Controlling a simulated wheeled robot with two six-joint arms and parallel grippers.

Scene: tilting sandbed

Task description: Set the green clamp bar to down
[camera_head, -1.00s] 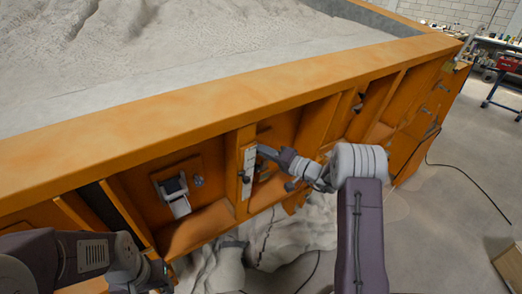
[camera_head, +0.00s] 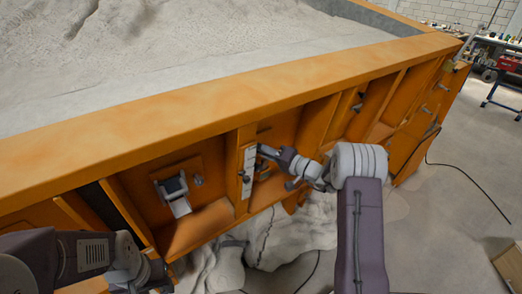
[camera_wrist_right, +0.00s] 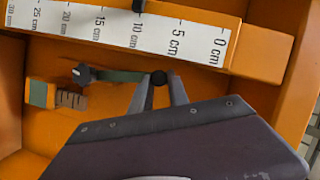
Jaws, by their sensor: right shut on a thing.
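The green clamp bar (camera_wrist_right: 120,76) lies roughly level in the right wrist view, below the ruler strip. A dark pointed knob is at its left end and a round black knob (camera_wrist_right: 159,78) at its right end. My right gripper (camera_wrist_right: 160,84) is shut on the round black knob, with one finger on each side of it. In the head view my right gripper (camera_head: 264,153) reaches in by the white scale on the orange wall, and the bar is mostly hidden there. My left gripper (camera_head: 160,277) is low at the left, away from the bar; its jaws are unclear.
The white ruler strip (camera_wrist_right: 130,25) is fixed above the bar. A small orange block (camera_wrist_right: 42,93) with a marked scale is left of it. Orange ribs enclose the bay. A grey-white switch box (camera_head: 173,195) is in the bay to the left. Open floor lies at right.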

